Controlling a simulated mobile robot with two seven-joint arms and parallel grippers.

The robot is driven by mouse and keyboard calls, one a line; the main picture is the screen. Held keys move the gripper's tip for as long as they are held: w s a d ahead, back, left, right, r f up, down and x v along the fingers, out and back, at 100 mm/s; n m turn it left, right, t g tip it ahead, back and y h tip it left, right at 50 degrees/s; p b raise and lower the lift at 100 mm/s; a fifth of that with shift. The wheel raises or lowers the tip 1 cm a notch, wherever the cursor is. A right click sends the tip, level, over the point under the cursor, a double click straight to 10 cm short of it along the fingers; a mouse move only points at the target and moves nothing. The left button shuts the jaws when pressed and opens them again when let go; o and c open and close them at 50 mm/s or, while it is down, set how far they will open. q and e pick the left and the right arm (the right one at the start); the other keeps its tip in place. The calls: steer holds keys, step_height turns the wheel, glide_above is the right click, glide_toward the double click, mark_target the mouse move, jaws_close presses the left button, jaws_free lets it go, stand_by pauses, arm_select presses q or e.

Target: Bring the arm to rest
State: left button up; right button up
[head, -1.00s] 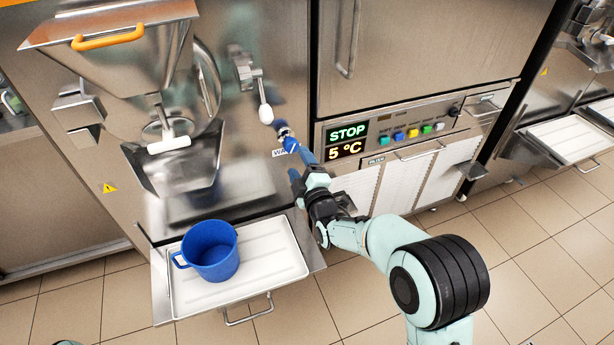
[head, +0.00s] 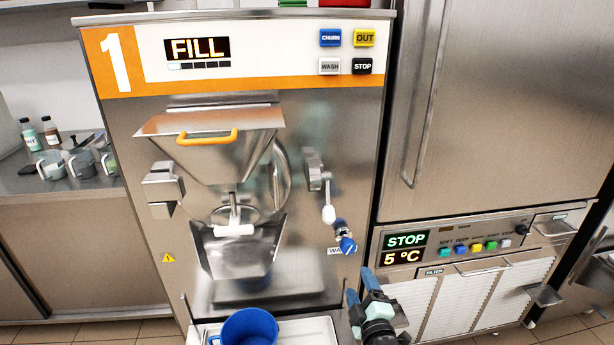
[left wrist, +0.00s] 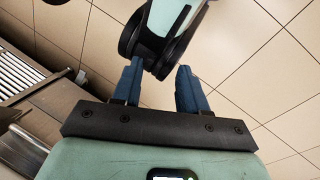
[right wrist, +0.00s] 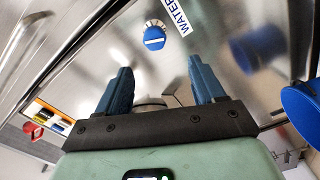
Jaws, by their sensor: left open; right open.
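My right gripper (head: 362,288) is in front of the batch freezer, below and right of a blue water tap (head: 345,240). In the right wrist view, my right gripper (right wrist: 160,68) has its blue fingers apart with nothing between them, and the blue tap (right wrist: 154,36) lies beyond them, apart from them. My left gripper (left wrist: 158,68) shows only in the left wrist view, its fingers apart and empty over floor tiles, with part of my own arm beyond. A blue jug (head: 248,328) stands on the white tray (head: 322,330) under the spout, cut off by the frame's bottom.
The batch freezer's display (head: 197,49) reads FILL. A steel cabinet with a lit STOP 5 °C panel (head: 405,247) and a handle (head: 484,267) stands right of my right gripper. A counter (head: 60,178) with jugs and bottles is at the left.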

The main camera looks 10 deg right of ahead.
steer(key=s+f+m+g+p, duration=0.45)
steer(key=s+f, duration=0.25)
steer(key=f, duration=0.4)
steer(key=s+f+m+g+p, duration=0.45)
steer(key=s+f, duration=0.25)
steer(key=f, duration=0.4)
arm_select(q)
step_height(320, 180, up, 15)
steer(key=s+d+g+p, duration=0.1)
steer(key=s+p, duration=0.1)
steer(key=p, duration=0.4)
steer(key=shift+s+d+g, duration=0.15)
steer(key=shift+s+g, duration=0.1)
steer(key=shift+g, duration=0.05)
arm_select(e)
steer(key=s+a+f+m+g+y, duration=0.1)
steer(key=s+a+m+g, duration=0.1)
steer(key=s, duration=0.6)
steer(key=s+a+f+m+g+y, duration=0.1)
steer(key=s+a+m+g, duration=0.1)
steer(key=s, duration=0.6)
steer(key=s+a+f+m+g+y, duration=0.1)
steer(key=s+m+g, duration=0.3)
steer(key=s, duration=0.5)
steer(key=shift+a+f+m+g, duration=0.3)
steer(key=shift+a+f+g, duration=0.25)
steer(key=shift+g, duration=0.35)
steer(key=shift+d+f, duration=0.1)
stand_by(0.8)
